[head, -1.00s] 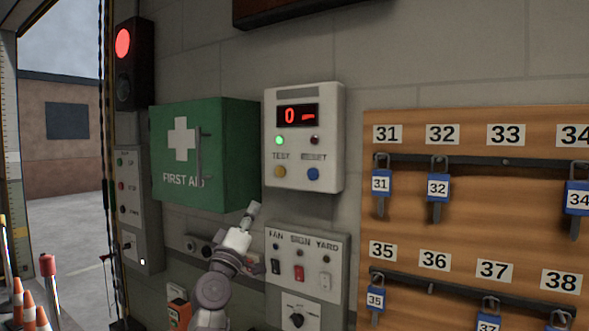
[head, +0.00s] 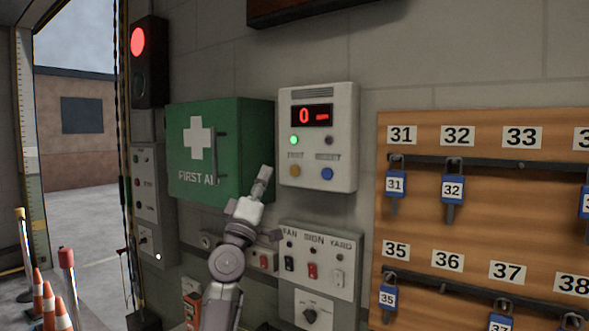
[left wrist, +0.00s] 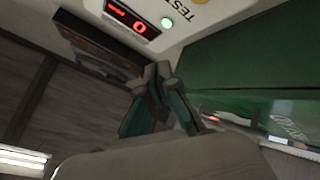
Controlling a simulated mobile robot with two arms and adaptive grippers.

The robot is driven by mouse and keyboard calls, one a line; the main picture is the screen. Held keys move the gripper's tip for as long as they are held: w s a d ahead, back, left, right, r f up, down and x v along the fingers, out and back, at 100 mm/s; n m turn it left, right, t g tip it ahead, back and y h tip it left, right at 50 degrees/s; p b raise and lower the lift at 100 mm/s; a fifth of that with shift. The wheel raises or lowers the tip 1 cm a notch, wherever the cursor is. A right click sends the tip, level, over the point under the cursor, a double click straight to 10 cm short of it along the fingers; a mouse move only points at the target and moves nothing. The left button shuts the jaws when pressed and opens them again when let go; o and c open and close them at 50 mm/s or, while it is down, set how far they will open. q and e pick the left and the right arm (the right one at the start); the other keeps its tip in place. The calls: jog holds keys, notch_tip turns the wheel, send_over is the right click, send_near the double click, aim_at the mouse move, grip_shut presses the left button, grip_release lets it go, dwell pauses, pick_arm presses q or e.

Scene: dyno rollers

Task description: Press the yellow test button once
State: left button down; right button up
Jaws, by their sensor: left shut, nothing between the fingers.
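The yellow test button (head: 294,170) is on the lower left of a white wall box (head: 318,135), under a lit green lamp. In the left wrist view a small part of the yellow button (left wrist: 203,1) shows at the top edge, beside the word TEST. My right gripper is not in view.
A blue button (head: 327,174) sits right of the yellow one. The green first aid cabinet (head: 205,185) juts out close to the left of my gripper. A switch panel (head: 321,270) is below. A wooden key board (head: 430,228) hangs at the right.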

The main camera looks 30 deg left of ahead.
aim_at(295, 171)
pick_arm(q)
jog(key=w+b, duration=0.2)
jog(key=b, duration=0.1)
jog(key=w+b, duration=0.5)
jog(key=w, duration=0.1)
jog(key=shift+w+d+f+b, duration=0.15)
jog(key=shift+f+b, duration=0.2)
jog(key=shift+b, duration=0.05)
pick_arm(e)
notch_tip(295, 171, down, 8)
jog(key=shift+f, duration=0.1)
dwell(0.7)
pick_arm(q)
jog(key=shift+w+f+b, duration=0.1)
jog(key=shift+w+b, duration=0.2)
jog(key=shift+b, duration=0.75)
jog(key=shift+w, duration=0.1)
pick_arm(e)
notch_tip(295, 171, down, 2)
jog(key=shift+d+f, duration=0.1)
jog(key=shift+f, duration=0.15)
